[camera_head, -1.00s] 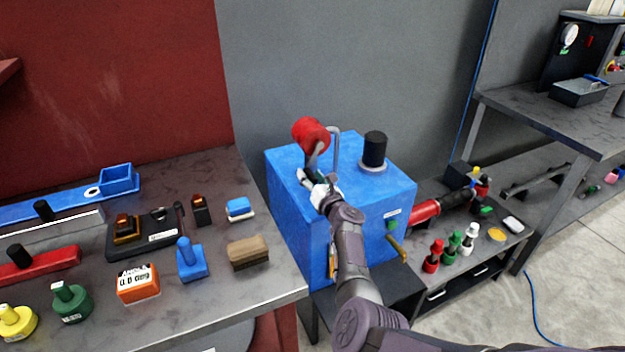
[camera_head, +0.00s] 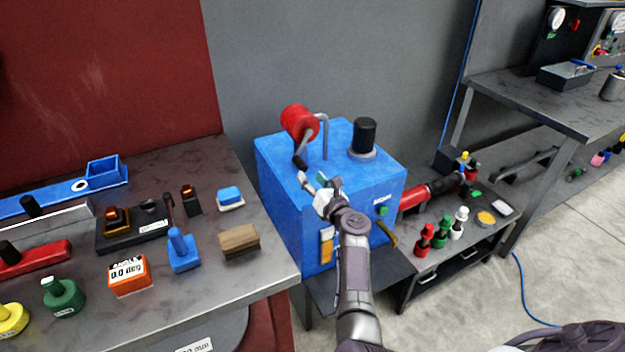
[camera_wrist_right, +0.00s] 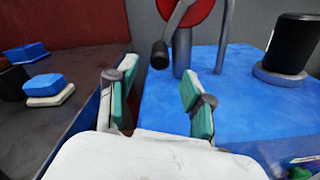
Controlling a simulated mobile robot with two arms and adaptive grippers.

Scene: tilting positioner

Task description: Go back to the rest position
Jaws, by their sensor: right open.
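My right gripper (camera_head: 319,184) is over the near left part of the blue box-shaped machine (camera_head: 285,225) in the head view. Its fingers are spread and nothing is between them. In the right wrist view my open right gripper (camera_wrist_right: 158,88) shows green finger pads, with the blue top (camera_wrist_right: 235,110) beyond and below. A red drum with a crank handle (camera_head: 299,123) stands at the back of the machine's top, ahead of the fingers and apart from them. It also shows in the right wrist view (camera_wrist_right: 180,10). My left gripper is not in view.
A black cylinder (camera_head: 364,136) stands on the machine's top. The left bench (camera_head: 210,300) holds a wooden block (camera_head: 239,241), a blue stamp-like tool (camera_head: 182,251) and several other items. A low table (camera_head: 480,236) with red, green and white pieces stands at the right. Floor is free at the far right.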

